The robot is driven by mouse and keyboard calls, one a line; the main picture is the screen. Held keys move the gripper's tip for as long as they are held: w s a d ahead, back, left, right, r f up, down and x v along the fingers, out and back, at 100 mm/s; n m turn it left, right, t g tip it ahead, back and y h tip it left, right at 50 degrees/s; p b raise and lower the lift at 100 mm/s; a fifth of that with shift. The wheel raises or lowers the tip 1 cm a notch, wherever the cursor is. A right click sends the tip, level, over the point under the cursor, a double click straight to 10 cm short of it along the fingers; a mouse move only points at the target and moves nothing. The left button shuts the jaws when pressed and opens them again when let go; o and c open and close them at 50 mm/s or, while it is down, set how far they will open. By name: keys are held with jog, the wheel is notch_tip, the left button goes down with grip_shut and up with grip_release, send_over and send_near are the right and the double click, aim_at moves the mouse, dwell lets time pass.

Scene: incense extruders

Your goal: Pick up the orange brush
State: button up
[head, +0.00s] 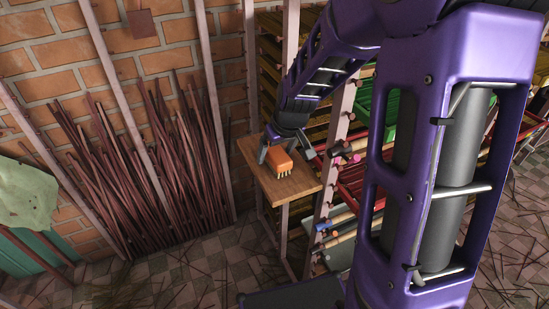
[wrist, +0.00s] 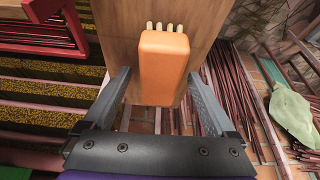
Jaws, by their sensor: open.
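The orange brush (head: 281,164) lies on a small wooden shelf (head: 287,191) in the head view, its pale bristle tufts showing along its near edge. In the wrist view the brush (wrist: 163,68) is upright in the picture on the wood, with the tufts at its top end. My gripper (head: 287,150) is at the shelf, right by the brush. In the wrist view my gripper (wrist: 160,85) is open, with one finger on each side of the brush's lower part. Gaps show between the brush and both fingers. My arm hides part of the shelf's surroundings.
A rack (head: 344,113) with posts and pegs stands right of the shelf, close to my arm. Bundles of dark red sticks (head: 150,165) lean on the brick wall at left. A green leaf-like cloth (wrist: 292,115) shows at right in the wrist view.

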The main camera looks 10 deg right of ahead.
aim_at(276, 151)
jog(key=shift+f, duration=0.25)
dwell(0.5)
grip_shut()
dwell(0.4)
notch_tip(276, 151, up, 10)
jog(key=shift+r+p, duration=0.25)
jog(key=shift+p, duration=0.65)
